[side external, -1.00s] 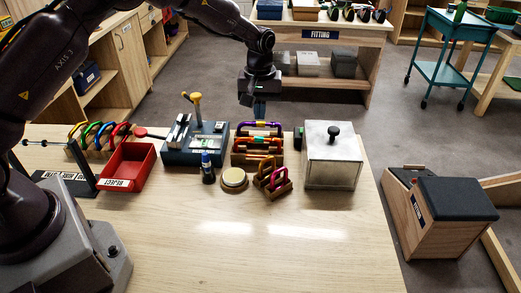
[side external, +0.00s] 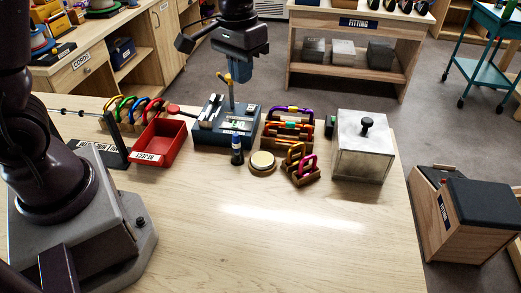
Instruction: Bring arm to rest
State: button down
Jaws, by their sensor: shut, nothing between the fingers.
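My gripper (side external: 239,72) hangs in the air at the top middle of the side external view, pointing down. Its blue fingers are together and nothing is between them. It is over or behind the dark blue fixture (side external: 226,120) with the yellow-knobbed lever (side external: 223,77); the exact height gap cannot be told. My arm rises out of the top of the picture.
On the table (side external: 270,240) are a red tray (side external: 158,143), a rack of coloured carabiners (side external: 131,112), a small dark bottle (side external: 237,150), a round tin (side external: 262,163), wooden carabiner holders (side external: 288,132) and a metal box (side external: 362,148). The front of the table is clear.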

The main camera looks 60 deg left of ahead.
jog(key=s+r+m+t, duration=0.1)
jog(key=s+r+t, duration=0.1)
jog(key=s+r, duration=0.3)
jog(key=s+r+m+t, duration=0.1)
jog(key=s+r+t, duration=0.2)
jog(key=s, duration=0.8)
notch_tip(320, 180, up, 2)
jog(key=shift+s+d+m, duration=0.3)
jog(key=shift+s+d, duration=0.05)
jog(key=shift+d, duration=0.05)
